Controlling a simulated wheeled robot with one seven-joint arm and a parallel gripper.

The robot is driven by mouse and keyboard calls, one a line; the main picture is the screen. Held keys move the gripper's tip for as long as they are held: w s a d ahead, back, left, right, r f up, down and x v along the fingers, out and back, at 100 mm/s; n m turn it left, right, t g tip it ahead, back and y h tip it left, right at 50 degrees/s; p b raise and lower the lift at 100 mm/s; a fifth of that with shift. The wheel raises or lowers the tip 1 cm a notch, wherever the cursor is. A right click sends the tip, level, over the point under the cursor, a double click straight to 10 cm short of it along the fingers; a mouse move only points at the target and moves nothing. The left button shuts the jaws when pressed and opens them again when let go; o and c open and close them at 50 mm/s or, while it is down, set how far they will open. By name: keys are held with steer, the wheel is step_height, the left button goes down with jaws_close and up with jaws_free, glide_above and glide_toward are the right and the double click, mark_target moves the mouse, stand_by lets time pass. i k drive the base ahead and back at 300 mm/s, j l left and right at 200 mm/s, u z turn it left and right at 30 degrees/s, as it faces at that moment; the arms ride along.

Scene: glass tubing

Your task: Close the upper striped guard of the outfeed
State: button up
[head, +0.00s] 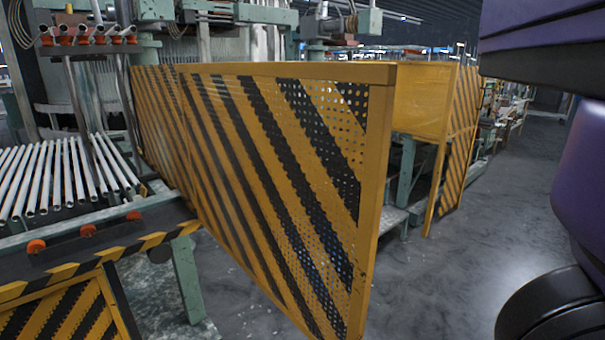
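The upper striped guard (290,190) is a yellow-framed perforated panel with black diagonal stripes. It stands swung out from the machine, with its free edge towards me and its far end near the machine at the left. The opening behind it, with green machine legs, shows to its right. No gripper is in view. Only dark and purple parts of my own body show at the right edge, apart from the guard.
Glass tubes (65,175) lie in a row on the outfeed at left. A lower striped panel (65,310) is below them. Another striped guard (462,135) stands farther right. Grey floor (450,270) is clear between the open guard and my body.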

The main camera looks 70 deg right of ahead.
mark_target(259, 157)
steer(key=k+l, duration=0.15)
steer(key=l, duration=0.2)
steer(key=k+l, duration=0.2)
steer(key=l, duration=0.15)
steer(key=k+l, duration=0.15)
steer(key=l, duration=0.2)
steer(key=k+l, duration=0.15)
steer(key=l, duration=0.2)
steer(key=k+l, duration=0.15)
steer(key=l, duration=0.2)
